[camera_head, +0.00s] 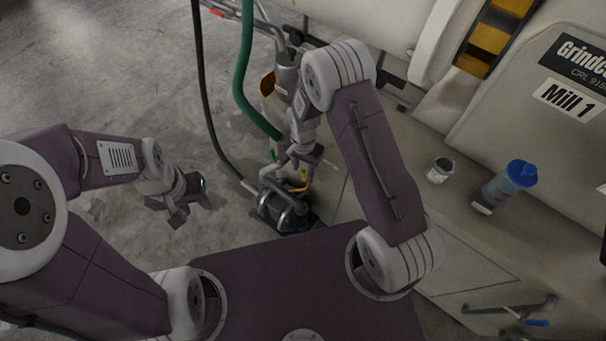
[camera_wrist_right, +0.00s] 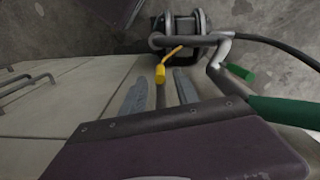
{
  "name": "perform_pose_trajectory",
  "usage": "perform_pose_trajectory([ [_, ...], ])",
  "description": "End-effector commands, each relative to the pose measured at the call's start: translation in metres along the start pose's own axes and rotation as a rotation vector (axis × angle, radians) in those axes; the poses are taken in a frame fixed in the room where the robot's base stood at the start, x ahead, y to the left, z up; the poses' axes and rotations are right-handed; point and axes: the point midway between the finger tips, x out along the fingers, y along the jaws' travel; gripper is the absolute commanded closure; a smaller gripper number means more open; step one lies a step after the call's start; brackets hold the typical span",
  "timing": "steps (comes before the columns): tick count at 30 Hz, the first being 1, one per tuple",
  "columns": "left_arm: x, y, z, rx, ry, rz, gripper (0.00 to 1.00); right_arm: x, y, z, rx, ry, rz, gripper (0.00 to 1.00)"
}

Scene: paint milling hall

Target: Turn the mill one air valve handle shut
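Several coloured handles show, and I cannot tell for sure which is the mill one air valve handle. A bent yellow handle (camera_wrist_right: 161,73) is just beyond my right gripper (camera_wrist_right: 160,92) in the right wrist view. The two grey fingers are apart, with a thin grey rod between them in the picture; I see no contact. In the head view, yellow (camera_head: 300,181) shows below my right gripper (camera_head: 307,156), partly hidden by it. A blue handle (camera_head: 536,322) sits on a pipe at the lower right. My left gripper (camera_head: 178,210) hangs over the floor, away from these; its finger gap is unclear.
A dark pump-like unit (camera_head: 283,208) stands on the floor by the machine. A green hose (camera_head: 246,70) and a black hose (camera_head: 203,95) run beside it.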

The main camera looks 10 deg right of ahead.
Motion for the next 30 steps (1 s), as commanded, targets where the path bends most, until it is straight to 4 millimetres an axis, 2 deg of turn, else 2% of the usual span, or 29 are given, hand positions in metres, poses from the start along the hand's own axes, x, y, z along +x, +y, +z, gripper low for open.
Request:
perform_pose_trajectory([
  [1,0.002,0.0,0.0,0.0,0.0,0.0,0.64,0.013,0.001,0.001,0.0,-0.003,0.004,0.63],
  [6,0.005,0.0,0.0,0.0,0.0,0.0,0.64,0.039,0.001,0.0,0.0,-0.001,0.002,0.63],
  [10,0.005,0.0,0.001,0.0,0.0,0.0,0.64,0.046,0.0,0.0,0.0,0.0,0.0,0.63],
  [17,0.005,0.0,0.001,0.0,0.0,0.0,0.64,0.047,0.0,0.0,0.0,0.0,0.0,0.63],
  [21,0.005,0.0,0.001,0.0,0.0,0.0,0.64,0.047,0.0,0.0,0.0,0.0,0.0,1.0],
  [30,0.005,0.0,0.001,0.0,0.0,0.0,0.64,0.046,0.0,0.0,0.0,0.0,0.0,1.0],
])
